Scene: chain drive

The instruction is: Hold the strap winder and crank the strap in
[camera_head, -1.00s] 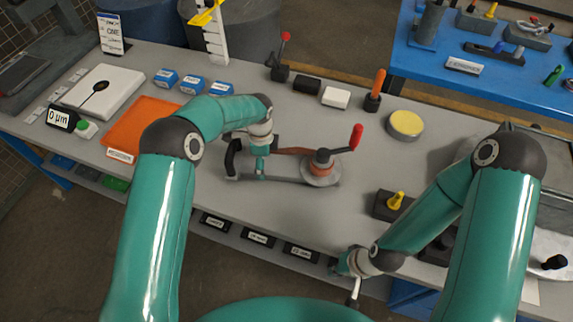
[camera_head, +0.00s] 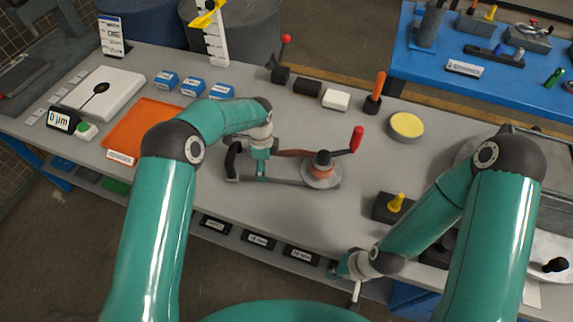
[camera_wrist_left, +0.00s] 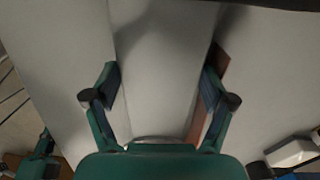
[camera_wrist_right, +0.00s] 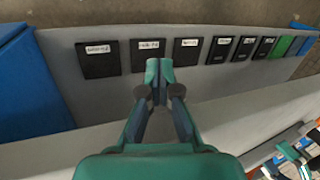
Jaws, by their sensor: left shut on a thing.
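The strap winder (camera_head: 285,181) lies on the grey bench in the head view. It has a grey frame, a black grip (camera_head: 232,160) at its left end, and a drum at its right end with a red-handled crank (camera_head: 356,139). A brown strap (camera_head: 290,153) runs to the drum. My left gripper (camera_head: 261,175) is shut on the winder's frame between grip and drum; its fingers also show on both sides of a grey part in the left wrist view (camera_wrist_left: 161,82). My right gripper (camera_head: 338,268) is shut and empty by the bench's front edge, apart from the crank.
A yellow-knobbed block (camera_head: 394,206) stands right of the winder. An orange-handled tool (camera_head: 376,88), a yellow-topped disc (camera_head: 406,126) and a red-knobbed lever (camera_head: 282,62) stand behind. An orange mat (camera_head: 140,130) lies left. Bench in front of the winder is clear.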

